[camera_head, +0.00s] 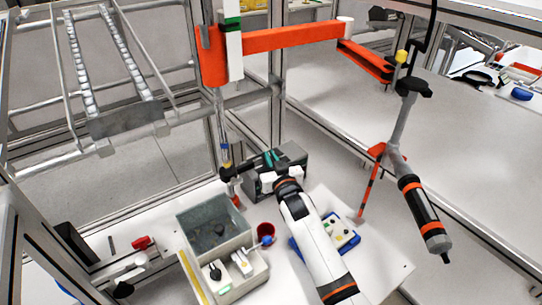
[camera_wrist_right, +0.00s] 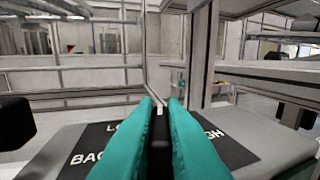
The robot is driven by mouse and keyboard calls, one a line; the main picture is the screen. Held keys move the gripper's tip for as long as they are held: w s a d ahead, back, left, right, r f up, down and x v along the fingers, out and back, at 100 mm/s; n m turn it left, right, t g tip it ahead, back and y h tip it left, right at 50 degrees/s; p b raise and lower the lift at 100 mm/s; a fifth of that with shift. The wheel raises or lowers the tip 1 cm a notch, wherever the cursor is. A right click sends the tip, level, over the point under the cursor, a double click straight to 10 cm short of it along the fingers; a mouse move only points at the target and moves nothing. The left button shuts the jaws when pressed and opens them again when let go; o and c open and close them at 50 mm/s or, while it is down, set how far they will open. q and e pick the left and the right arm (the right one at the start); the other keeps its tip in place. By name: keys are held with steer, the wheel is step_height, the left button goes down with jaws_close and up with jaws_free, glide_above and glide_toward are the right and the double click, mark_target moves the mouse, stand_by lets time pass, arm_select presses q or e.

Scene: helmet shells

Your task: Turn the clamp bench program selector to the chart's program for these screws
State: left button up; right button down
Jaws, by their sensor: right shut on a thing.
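The clamp bench program selector sits on a dark grey box (camera_head: 292,156) at the back of the work table. My right gripper (camera_head: 272,160) is at this box, its teal fingers at the panel. In the right wrist view the fingers (camera_wrist_right: 168,120) are shut on a narrow black selector knob (camera_wrist_right: 160,130). White lettering on a black label plate (camera_wrist_right: 95,150) is partly hidden by the fingers; "LO", "GH" and "BAC" can be read. The knob's pointing direction is unclear. I cannot make out the chart or screws. My left gripper is not in view.
A grey bin (camera_head: 183,222) stands left of my right arm, with a red cup (camera_head: 265,231) beside it. A blue tray (camera_head: 299,250) lies partly behind the arm. A screwdriver (camera_head: 424,212) hangs from an orange arm (camera_head: 290,37) at the right.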

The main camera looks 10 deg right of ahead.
steer(key=shift+d+r+n+y+p, duration=0.15)
steer(key=shift+d+n+y+p, duration=0.05)
steer(key=shift+n+y+p, duration=0.65)
steer(key=shift+n+g+y, duration=0.5)
steer(key=shift+n+y, duration=0.05)
steer(key=shift+y, duration=0.7)
steer(key=shift+d+f+n+g+y, duration=0.1)
steer(key=shift+f+n+g+y, duration=0.1)
steer(key=shift+n+g+y, duration=0.6)
steer(key=shift+n+g+y+b, duration=0.8)
steer(key=shift+n+y+b, duration=0.35)
steer(key=shift+y, duration=0.75)
steer(key=c, duration=1.5)
jaws_free()
